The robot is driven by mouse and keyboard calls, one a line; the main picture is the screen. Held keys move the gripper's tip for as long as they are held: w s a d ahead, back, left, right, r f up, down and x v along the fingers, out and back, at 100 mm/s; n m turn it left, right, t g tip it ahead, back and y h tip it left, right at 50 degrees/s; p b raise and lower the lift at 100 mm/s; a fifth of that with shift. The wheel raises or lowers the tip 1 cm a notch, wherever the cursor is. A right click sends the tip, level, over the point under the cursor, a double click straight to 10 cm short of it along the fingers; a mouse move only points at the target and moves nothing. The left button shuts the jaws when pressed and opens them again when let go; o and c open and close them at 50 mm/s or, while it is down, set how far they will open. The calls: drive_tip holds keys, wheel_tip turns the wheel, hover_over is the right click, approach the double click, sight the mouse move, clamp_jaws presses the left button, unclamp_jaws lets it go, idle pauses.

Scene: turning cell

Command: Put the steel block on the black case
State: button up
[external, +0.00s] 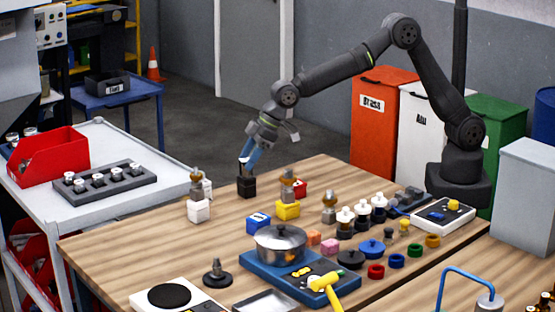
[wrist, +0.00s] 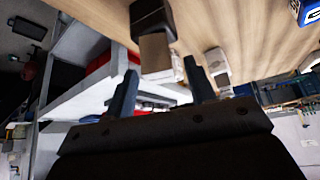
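The black case (external: 247,187) stands on the wooden table, left of the yellow block. In the wrist view the black case (wrist: 150,16) is at the top. A plain grey-brown face, apparently the steel block (wrist: 155,52), adjoins the case there and lies between the lines of my fingers. My gripper (external: 248,163), with blue fingers, is just above the case and tilted. In the wrist view my gripper (wrist: 160,66) is open, with visible gaps between both fingers and the block. In the external view the steel block cannot be made out clearly.
A white block (external: 198,210) with a brass-topped fitting stands left of the case. A yellow block (external: 288,210) with a similar fitting and a blue block (external: 258,223) are to the right. A pot (external: 280,243) is nearer the front. Bare table lies around the case.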

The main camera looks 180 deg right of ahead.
sight(241, 160)
drive_tip(key=shift+r, duration=0.25)
drive_tip(key=v, duration=1.2)
drive_tip(key=shift+f, duration=0.15)
drive_tip(key=x, duration=1.1)
drive_tip(key=shift+w+d+f, duration=0.1)
drive_tip(key=shift+d+f, duration=0.05)
drive_tip(key=shift+f, duration=0.15)
drive_tip(key=shift+d, duration=0.15)
drive_tip(key=shift+r, duration=1.3)
